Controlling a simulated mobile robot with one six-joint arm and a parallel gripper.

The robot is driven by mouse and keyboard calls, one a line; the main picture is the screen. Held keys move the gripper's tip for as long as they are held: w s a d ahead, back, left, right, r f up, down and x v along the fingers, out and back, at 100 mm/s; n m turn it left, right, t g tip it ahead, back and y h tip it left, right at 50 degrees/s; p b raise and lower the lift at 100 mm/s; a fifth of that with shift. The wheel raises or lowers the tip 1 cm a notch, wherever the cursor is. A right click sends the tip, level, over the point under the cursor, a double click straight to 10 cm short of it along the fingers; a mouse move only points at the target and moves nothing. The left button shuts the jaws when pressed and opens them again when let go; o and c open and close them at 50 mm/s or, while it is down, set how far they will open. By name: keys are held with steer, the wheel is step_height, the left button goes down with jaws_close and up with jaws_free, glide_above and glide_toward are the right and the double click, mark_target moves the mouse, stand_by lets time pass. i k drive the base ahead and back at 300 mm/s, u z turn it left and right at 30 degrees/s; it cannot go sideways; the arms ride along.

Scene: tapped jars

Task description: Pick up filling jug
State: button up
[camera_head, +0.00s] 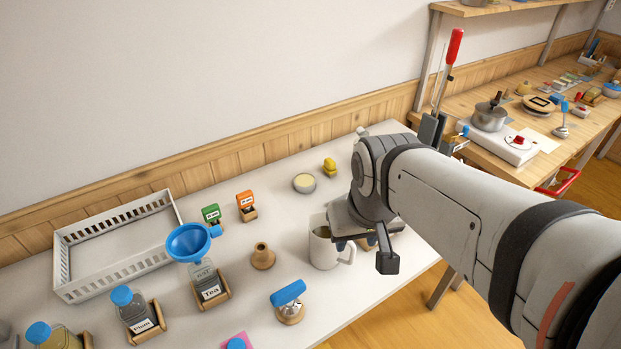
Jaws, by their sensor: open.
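The filling jug (324,249) is a white jug standing upright on the white table. Its handle points to the right and something dark shows inside it. My gripper (366,250) is at the jug's right side, close to its rim and handle, with the fingers pointing down. It is open. My wrist covers part of the jug's top right, and I cannot tell whether a finger touches the jug.
A jar labelled Tea (206,283) holds a blue funnel (188,242). A white basket (80,285) is at the back left. The table's front edge is close to the jug.

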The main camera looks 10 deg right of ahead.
mark_target(323, 255)
steer(key=u, duration=0.95)
steer(key=k, duration=2)
steer(key=z, duration=0.7)
steer(key=i, duration=1.5)
steer(key=z, duration=0.05)
